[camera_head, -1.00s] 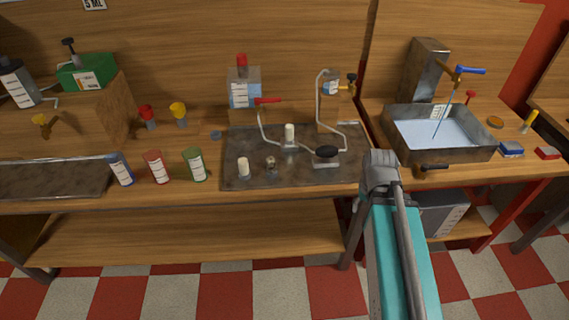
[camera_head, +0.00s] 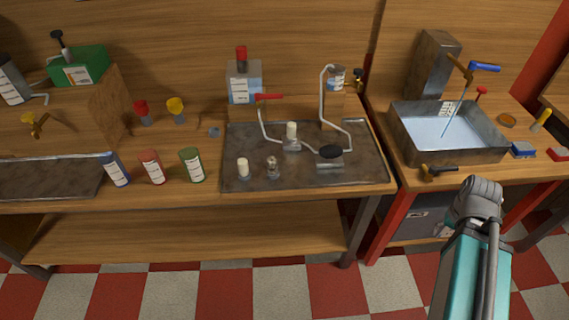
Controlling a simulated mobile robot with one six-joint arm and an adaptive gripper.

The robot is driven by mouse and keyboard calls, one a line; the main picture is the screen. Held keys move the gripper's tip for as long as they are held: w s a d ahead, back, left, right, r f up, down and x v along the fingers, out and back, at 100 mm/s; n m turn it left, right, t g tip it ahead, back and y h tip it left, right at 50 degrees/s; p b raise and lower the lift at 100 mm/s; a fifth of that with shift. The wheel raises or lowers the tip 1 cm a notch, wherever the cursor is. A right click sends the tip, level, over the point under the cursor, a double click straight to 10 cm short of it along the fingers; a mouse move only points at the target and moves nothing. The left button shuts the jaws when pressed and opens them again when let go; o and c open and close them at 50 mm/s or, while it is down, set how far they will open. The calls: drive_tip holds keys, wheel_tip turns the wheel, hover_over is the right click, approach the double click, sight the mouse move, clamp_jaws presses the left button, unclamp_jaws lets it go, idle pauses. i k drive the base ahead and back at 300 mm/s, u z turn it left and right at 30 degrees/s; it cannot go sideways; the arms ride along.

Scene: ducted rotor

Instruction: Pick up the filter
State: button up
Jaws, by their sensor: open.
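I cannot tell for sure which part is the filter. A small white cylinder (camera_head: 243,168) stands upright on the dark metal tray near its front left. A similar white cylinder (camera_head: 291,130) stands farther back on a small metal base, joined to bent tubes. A small clear and metal piece (camera_head: 272,167) stands just right of the front white cylinder. My arm rises at the lower right in front of the benches, and its teal link and grey joint show. My gripper's fingers are not visible.
The dark tray (camera_head: 220,186) lies on the wooden bench. Blue (camera_head: 117,171), red (camera_head: 152,167) and green (camera_head: 192,165) cans stand left of it. A water-filled metal basin (camera_head: 400,142) is on the right bench. The bench front before the tray is clear.

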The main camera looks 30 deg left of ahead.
sight(271, 161)
drive_tip(key=z, duration=1.5)
drive_tip(key=i, duration=0.2)
drive_tip(key=u, duration=3.1)
